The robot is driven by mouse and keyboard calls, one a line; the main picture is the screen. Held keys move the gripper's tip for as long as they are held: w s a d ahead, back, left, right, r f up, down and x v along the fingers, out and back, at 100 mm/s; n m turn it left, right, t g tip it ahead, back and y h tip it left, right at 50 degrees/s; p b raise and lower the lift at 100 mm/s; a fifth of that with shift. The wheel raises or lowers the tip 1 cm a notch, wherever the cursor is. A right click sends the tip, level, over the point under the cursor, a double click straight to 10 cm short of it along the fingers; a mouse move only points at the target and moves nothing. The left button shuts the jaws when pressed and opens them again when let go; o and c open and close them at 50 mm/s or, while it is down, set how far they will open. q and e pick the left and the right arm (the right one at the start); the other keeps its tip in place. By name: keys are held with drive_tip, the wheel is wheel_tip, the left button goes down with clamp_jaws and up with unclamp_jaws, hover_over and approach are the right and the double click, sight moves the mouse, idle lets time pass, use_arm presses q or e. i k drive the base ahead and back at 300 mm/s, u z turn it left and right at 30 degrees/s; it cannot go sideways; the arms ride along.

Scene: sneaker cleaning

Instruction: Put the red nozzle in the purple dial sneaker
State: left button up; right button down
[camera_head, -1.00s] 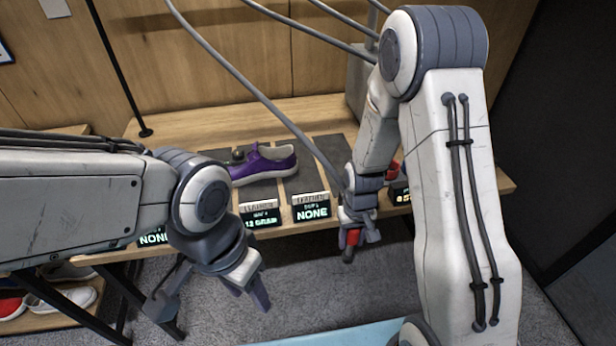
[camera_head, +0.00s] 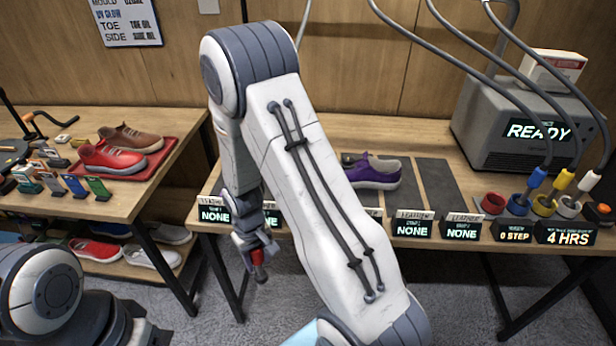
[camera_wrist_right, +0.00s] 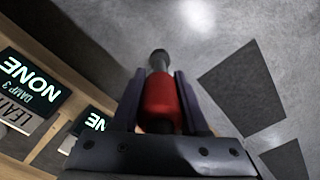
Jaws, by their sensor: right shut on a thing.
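The purple sneaker (camera_head: 373,174) with a pale sole lies on a dark mat on the bench, partly behind my right arm in the head view. A small dark part at its left end may be the dial. My right gripper (camera_head: 258,262) is shut on the red nozzle (camera_head: 260,271), which hangs downward in front of the bench's front edge, left of the sneaker. The right wrist view shows the red nozzle (camera_wrist_right: 161,97) between the two fingers, its dark tip pointing away. Of my left arm only links show at the lower left; its gripper is out of view.
Display boxes (camera_head: 413,224) line the bench's front edge. Colored ring holders (camera_head: 493,204) with hoses and a grey machine (camera_head: 525,125) stand at the right. A left table holds a red tray (camera_head: 160,152) with red and brown shoes. Dark mats right of the sneaker are bare.

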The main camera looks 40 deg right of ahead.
sight(383, 178)
drive_tip(key=u, duration=2)
drive_tip(key=k, duration=1.75)
drive_tip(key=z, duration=1.5)
